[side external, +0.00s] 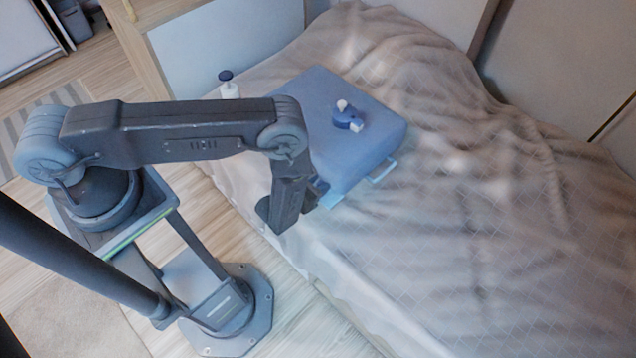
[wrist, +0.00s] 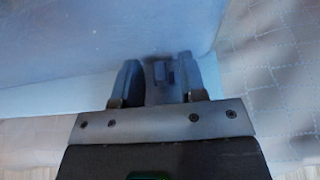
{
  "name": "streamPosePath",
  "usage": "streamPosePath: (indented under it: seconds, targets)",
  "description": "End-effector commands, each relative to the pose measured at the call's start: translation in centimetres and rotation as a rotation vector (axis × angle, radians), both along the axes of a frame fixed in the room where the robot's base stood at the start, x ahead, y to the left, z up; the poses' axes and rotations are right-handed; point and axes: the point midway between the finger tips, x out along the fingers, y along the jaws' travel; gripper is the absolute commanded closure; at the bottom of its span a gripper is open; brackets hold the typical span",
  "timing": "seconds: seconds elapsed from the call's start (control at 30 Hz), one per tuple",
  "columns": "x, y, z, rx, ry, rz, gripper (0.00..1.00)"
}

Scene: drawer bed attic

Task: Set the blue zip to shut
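A blue soft-looking case (side external: 365,160) lies on the bed; its blue side fills the top of the wrist view (wrist: 70,40). My gripper (side external: 318,192) is at the near lower edge of the case, mostly hidden behind my arm in the side view. In the wrist view my gripper's two dark fingers (wrist: 167,80) stand apart with a grey-blue block (wrist: 162,73) between them, against the case's lower edge. I cannot tell if this block is the zip, nor whether the fingers press on it. No zip shows clearly in either view.
A blue knob with white ends (side external: 348,117) sits on top of the case. A pale blue handle-like loop (side external: 382,171) sticks out at its near right corner. A white bottle with a dark cap (side external: 229,88) stands left of it. A rumpled beige blanket (side external: 470,200) covers the bed.

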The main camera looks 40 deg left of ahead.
Motion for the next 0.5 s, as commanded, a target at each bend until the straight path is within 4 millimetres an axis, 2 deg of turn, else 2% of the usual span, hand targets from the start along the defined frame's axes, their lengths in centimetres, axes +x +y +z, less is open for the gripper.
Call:
streamPosePath:
  seconds: [0.33, 0.5]
  targets:
    - [0.28, 0.01, -0.15, 0.001, 0.001, 0.000, 0.63]
    - [0.27, 0.01, -0.13, 0.000, 0.001, 0.000, 0.79]
